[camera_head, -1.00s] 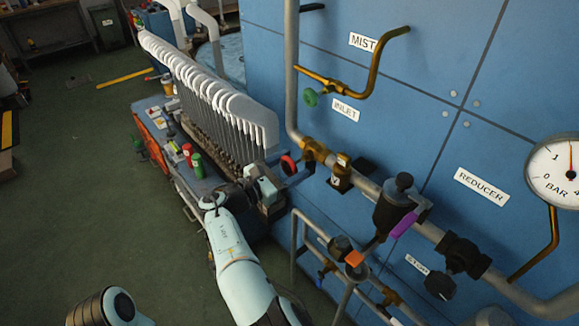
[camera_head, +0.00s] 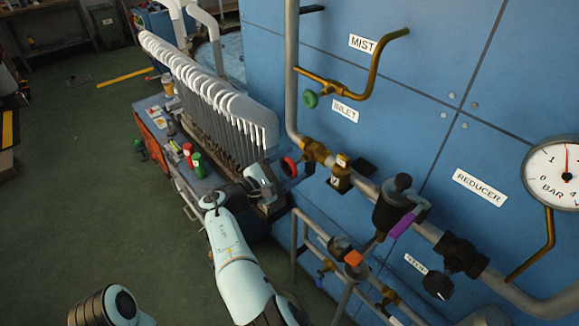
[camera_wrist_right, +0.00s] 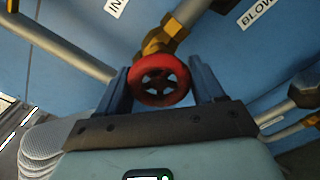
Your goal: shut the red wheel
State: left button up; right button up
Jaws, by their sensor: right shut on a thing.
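The red wheel (camera_head: 289,167) is a small handwheel on a brass valve (camera_head: 316,151) at the lower end of the vertical grey pipe, by the INLET label. In the right wrist view the red wheel (camera_wrist_right: 160,80) sits between the two blue fingers of my right gripper (camera_wrist_right: 163,85), with its dark spokes facing the camera. The right gripper (camera_head: 291,173) is shut on the wheel's rim from both sides. The brass valve body (camera_wrist_right: 163,38) shows behind it. My left gripper is not in view.
A rack of white sock forms (camera_head: 215,95) stands just left of the wheel, close to my right arm. A green handwheel (camera_head: 310,100) is above. A pipe with a black reducer (camera_head: 395,205) and a gauge (camera_head: 560,172) runs right. Open green floor lies left.

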jog(key=shift+f+m, duration=0.1)
jog(key=shift+m, duration=0.5)
jog(key=o, duration=1)
jog(key=shift+a, duration=0.1)
jog(key=v, duration=1.3)
jog(key=shift+p, duration=0.4)
jog(key=shift+s+a, duration=0.1)
